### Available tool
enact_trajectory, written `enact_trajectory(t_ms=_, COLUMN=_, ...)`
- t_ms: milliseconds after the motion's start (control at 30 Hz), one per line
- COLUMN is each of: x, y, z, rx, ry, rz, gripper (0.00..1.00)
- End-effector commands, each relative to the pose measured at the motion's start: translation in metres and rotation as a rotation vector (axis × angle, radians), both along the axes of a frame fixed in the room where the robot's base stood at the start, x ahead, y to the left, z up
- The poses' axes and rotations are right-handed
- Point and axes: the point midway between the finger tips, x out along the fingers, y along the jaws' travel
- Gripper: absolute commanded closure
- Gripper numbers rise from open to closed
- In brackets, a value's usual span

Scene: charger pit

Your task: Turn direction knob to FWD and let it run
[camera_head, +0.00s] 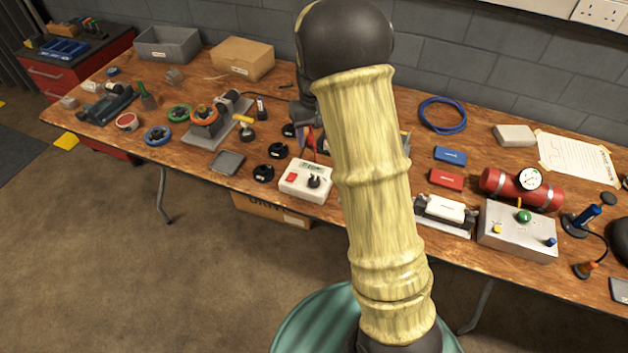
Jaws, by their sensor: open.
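A white control box (305,187) stands near the front edge of the table, left of my forearm. It has a red switch (292,177), a small display panel (315,168) and a black knob (314,182). The knob's markings and pointer are too small to read. My gripper (308,138) shows only in part, dark and red, just behind the box from this view and left of my forearm. It is open, apart from the knob as far as I can tell. My forearm hides part of the table behind and right of the box.
Black round pieces (263,173) lie left of the box. A motor-like unit on a grey plate (206,138) stands farther left. Right of my arm are a white block in a holder (445,209), a grey button box (517,232) and a red cylinder with a gauge (505,185).

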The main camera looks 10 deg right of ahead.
Motion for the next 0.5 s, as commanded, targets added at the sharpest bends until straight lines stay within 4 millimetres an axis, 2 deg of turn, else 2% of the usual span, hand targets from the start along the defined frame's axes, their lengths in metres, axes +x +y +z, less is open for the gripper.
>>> enact_trajectory(t_ms=267, x=-0.001, y=0.000, z=-0.002, rx=0.000, ry=0.001, rz=-0.001, gripper=0.44)
enact_trajectory(t_ms=500, x=-0.001, y=-0.001, z=-0.029, rx=0.000, ry=0.003, rz=-0.002, gripper=0.44)
